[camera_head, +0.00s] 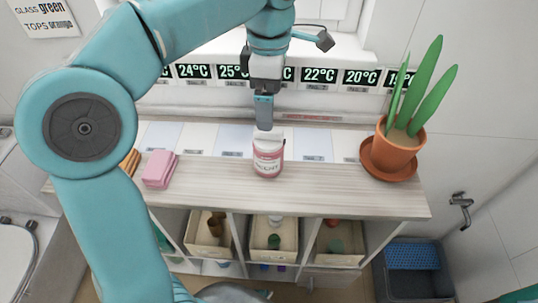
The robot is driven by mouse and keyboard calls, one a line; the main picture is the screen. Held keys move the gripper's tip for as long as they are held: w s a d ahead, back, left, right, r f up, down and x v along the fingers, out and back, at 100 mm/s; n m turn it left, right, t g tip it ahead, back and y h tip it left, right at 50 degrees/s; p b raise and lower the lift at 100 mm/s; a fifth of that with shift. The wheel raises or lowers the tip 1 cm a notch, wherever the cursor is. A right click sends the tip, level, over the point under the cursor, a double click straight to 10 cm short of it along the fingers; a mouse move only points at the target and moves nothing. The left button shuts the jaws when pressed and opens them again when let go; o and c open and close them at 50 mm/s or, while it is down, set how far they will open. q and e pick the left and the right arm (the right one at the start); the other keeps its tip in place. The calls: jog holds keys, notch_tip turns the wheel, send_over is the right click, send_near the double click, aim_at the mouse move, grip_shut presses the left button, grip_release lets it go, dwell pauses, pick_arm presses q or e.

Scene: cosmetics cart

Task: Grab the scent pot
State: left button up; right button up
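The scent pot (268,158), a small jar with a pale lid, a pinkish-red body and a label, stands upright on the wooden cart top, near the middle. My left gripper (264,122) points down from above, its tips just at the pot's lid. I see the fingers edge-on, so I cannot tell the gap between them or whether they touch the lid. My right gripper is not in view.
Pink folded items (159,169) lie left of the pot, partly near my arm. A potted plant (397,149) on a saucer stands at the right end. Bins (273,238) sit on the shelf below. Temperature displays (319,75) line the back. The wood right of the pot is clear.

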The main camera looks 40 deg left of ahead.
aim_at(269, 138)
pick_arm(q)
jog(key=f, duration=0.4)
jog(key=f+b, duration=0.1)
jog(key=f, duration=0.1)
jog(key=shift+w+a, duration=0.25)
jog(key=shift+s+d+f, duration=0.25)
jog(key=shift+s+f, duration=0.05)
jog(key=shift+f, duration=0.1)
jog(key=shift+w+a+f+b, duration=0.1)
jog(key=shift+f+b, duration=0.1)
jog(key=shift+f, duration=1.1)
jog(key=shift+a+f+b, duration=0.1)
jog(key=shift+f+b, duration=0.1)
jog(key=shift+f, duration=1.1)
jog(key=shift+r, duration=0.15)
grip_shut()
